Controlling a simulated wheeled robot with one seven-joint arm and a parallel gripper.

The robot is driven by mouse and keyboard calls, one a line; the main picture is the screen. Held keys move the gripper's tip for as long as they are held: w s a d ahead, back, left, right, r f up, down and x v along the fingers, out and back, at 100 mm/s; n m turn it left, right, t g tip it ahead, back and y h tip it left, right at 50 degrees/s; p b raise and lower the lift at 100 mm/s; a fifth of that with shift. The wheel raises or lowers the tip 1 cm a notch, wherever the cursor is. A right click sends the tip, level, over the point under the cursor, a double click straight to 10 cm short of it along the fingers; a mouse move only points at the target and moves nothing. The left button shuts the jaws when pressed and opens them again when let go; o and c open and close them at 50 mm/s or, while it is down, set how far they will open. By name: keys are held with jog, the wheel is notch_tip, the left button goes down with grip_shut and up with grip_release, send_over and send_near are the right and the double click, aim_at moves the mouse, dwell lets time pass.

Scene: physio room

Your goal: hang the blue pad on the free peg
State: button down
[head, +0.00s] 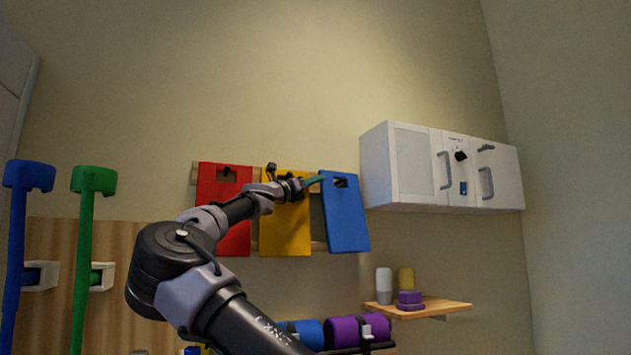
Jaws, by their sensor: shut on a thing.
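The blue pad (346,220) is a flat board with a cut-out near its top edge. It is at the right end of a row of pads against the wall, tilted slightly. My gripper (317,181) is shut on its upper left edge. The red pad (236,240) and the yellow pad (285,235) hang left of it on a wooden rack (318,246). My arm covers parts of both. The free peg cannot be made out; the blue pad covers that end of the rack. I cannot tell whether a peg is in the blue pad's cut-out.
A white wall cabinet (415,165) is close to the right of the blue pad. Blue and purple rolls (343,331) lie under the pads. Blue (17,240) and green (83,240) hooked posts stand left.

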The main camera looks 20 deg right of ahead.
jog(key=c, duration=0.7)
grip_release()
jog(key=shift+a, duration=0.1)
jog(key=v, duration=1)
jog(key=shift+s+a+f, duration=0.1)
jog(key=shift+s+a, duration=0.15)
jog(key=shift+a, duration=0.05)
